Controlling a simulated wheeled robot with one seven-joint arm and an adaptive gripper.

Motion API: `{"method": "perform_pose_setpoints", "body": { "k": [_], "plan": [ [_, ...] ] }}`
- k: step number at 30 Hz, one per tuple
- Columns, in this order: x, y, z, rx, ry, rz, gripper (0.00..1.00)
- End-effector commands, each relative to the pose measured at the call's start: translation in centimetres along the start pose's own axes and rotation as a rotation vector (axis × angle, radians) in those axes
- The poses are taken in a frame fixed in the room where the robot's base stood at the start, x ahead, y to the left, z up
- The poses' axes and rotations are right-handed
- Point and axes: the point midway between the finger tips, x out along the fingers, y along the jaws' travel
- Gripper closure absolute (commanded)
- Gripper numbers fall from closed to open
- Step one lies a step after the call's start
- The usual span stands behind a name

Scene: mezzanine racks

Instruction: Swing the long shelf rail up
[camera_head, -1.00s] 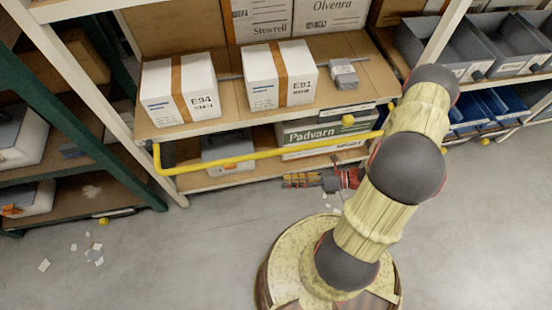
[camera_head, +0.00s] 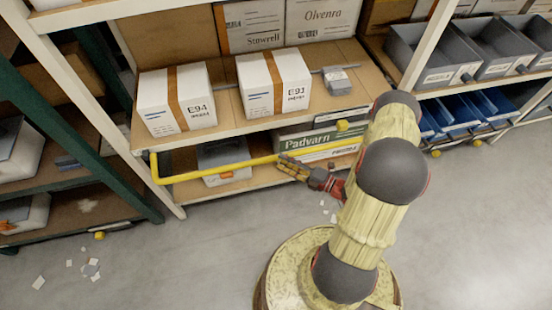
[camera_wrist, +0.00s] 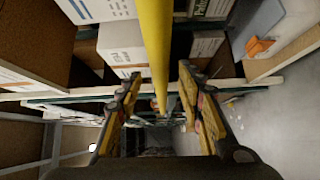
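The long yellow shelf rail (camera_head: 215,173) hangs low across the front of the shelf bay, below the edge of the upper board. Its left end bends up to the left upright, and its right part passes behind my arm. My gripper (camera_head: 283,163) is at the rail's middle, pointing left. In the wrist view my gripper (camera_wrist: 158,72) is open, with one finger on each side of the picture. The yellow rail (camera_wrist: 156,40) runs down the picture between the two fingers. I cannot tell whether either finger touches it.
White boxes (camera_head: 177,99) (camera_head: 273,83) and a small grey item (camera_head: 337,82) stand on the upper board. A Padvarn box (camera_head: 300,139) and a grey bin (camera_head: 222,157) sit below. The floor in front (camera_head: 190,240) is mostly clear.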

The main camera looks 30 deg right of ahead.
Motion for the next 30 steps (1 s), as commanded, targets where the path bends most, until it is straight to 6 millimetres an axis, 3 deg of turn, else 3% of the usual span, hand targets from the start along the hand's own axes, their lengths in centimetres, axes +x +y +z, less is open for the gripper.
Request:
{"method": "perform_pose_setpoints", "body": {
  "k": [10, 22, 30],
  "plan": [
    [3.8, -0.1, -0.1, -0.002, 0.003, 0.0, 0.62],
    [4.3, 0.0, 0.0, -0.002, 0.001, 0.0, 0.63],
    [4.3, 0.0, 0.0, -0.002, 0.001, 0.0, 0.78]
  ]
}}
